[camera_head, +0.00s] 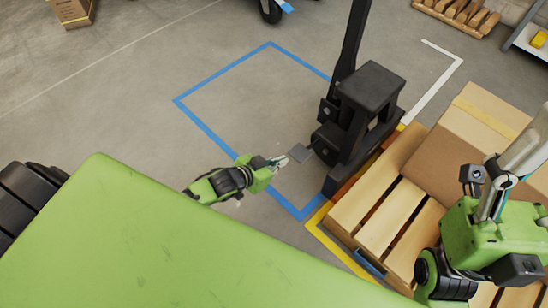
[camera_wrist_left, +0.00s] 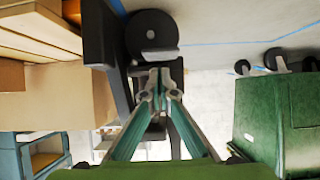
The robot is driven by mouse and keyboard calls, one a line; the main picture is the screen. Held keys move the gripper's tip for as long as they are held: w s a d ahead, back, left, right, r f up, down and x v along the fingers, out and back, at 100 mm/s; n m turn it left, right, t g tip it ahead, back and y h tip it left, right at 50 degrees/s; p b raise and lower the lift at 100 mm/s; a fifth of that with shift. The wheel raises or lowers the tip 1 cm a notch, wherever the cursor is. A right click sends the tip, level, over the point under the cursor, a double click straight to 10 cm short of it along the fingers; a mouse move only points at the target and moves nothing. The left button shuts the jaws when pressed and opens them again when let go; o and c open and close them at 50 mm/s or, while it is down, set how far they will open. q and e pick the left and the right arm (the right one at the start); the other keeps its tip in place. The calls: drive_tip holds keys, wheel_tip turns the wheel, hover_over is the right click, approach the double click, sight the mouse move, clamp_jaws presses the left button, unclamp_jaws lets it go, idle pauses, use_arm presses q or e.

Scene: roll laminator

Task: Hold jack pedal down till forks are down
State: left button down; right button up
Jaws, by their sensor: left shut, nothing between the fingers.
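The black jack (camera_head: 365,115) stands upright at the edge of the wooden pallet. Its pedal, a small grey plate (camera_head: 300,153), sticks out low on its left side. My left gripper (camera_head: 284,160) is shut and empty, with its fingertips close beside the pedal; I cannot tell whether they touch. In the left wrist view the closed fingertips (camera_wrist_left: 159,74) point at dark jack parts with a round black disc (camera_wrist_left: 151,30). The forks are hidden, so their height cannot be told. Part of my right arm shows at the right; its gripper's fingers are not clear.
The wooden pallet (camera_head: 372,208) with cardboard boxes (camera_head: 448,163) lies right of the jack. Blue tape (camera_head: 222,141) marks a clear patch of floor to its left. My green base fills the lower left. A cart wheel (camera_head: 271,11) stands at the top.

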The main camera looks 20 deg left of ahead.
use_arm(q)
drive_tip(key=shift+p+v, duration=0.55)
drive_tip(key=shift+v, duration=1.15)
drive_tip(key=shift+r, duration=0.1)
